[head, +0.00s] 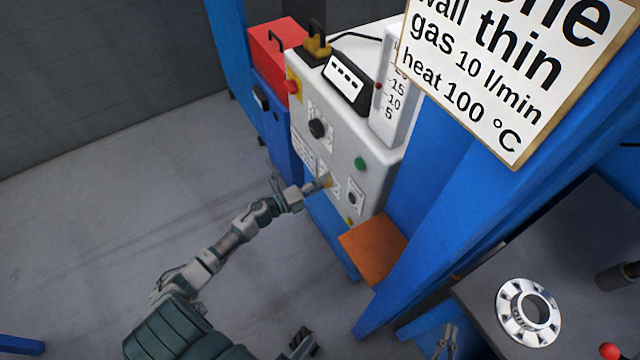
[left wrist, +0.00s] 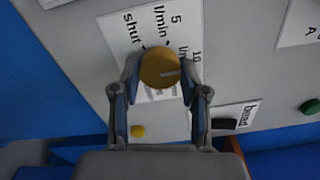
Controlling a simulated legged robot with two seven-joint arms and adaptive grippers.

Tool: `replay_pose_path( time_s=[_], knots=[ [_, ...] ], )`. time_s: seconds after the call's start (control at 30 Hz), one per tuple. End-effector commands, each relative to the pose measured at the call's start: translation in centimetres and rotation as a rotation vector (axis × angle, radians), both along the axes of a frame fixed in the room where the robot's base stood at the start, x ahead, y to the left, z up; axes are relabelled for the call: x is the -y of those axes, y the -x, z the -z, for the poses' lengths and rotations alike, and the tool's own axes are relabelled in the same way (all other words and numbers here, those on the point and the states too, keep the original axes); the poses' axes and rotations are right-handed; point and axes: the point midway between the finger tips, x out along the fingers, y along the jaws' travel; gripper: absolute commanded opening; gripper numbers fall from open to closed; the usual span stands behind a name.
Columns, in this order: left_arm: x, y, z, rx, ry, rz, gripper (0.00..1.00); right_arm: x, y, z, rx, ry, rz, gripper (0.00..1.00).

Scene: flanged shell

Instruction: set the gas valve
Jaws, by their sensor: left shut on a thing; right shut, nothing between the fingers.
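The gas valve is a round yellow knob (left wrist: 160,67) on the front of a white cabinet (head: 340,130). My left gripper (head: 322,184) is shut on this knob, with one finger on each side of it in the left wrist view (left wrist: 160,80). The label (left wrist: 150,35) behind it reads "shut", "5 l/min" and "10 l/min", partly covered by knob and fingers. I cannot tell which mark the knob points to. A sign (head: 480,75) reads "gas 10 l/min" and "heat 100 °C". My right gripper (head: 445,342) is shut and empty at the bottom edge.
A scale marked 5, 10, 15 (head: 393,95) stands on the cabinet. A black knob (head: 318,128), a green button (head: 361,163) and a heat label (left wrist: 236,116) are near the valve. Blue posts (head: 450,190) stand at right. A flanged metal part (head: 528,312) lies on a dark table.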

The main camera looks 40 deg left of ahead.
Motion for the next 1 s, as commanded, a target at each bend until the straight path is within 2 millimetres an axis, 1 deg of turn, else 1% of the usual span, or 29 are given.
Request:
replay_pose_path(
  time_s=[0.03,0.47,0.5,0.57,0.6,0.87,1.0],
  knots=[
    [0.18,0.31,0.88,-0.011,-0.007,0.003,0.09,-0.01,-0.02,0.11,0.001,-0.001,0.0,0.0],
    [0.25,0.34,1.0,-0.011,-0.013,0.004,0.09,-0.03,-0.01,0.06,0.003,-0.003,0.0,0.0],
    [0.25,0.34,1.02,-0.011,-0.013,0.004,0.52,-0.03,-0.01,0.06,0.003,-0.003,0.0,0.0],
    [0.21,0.33,0.99,-0.011,-0.013,0.003,0.67,-0.03,-0.01,0.05,0.004,-0.003,0.0,0.0],
    [0.18,0.31,0.93,-0.01,-0.014,0.004,0.69,-0.03,-0.01,0.05,0.004,-0.003,0.0,0.0],
    [0.11,0.23,0.42,-0.002,-0.013,0.002,0.69,-0.03,-0.03,0.01,0.005,-0.001,-0.001,0.0],
    [-0.26,1.12,0.41,-0.002,-0.012,0.001,0.69,0.01,0.08,-0.08,0.007,-0.002,-0.001,0.0]
  ],
)
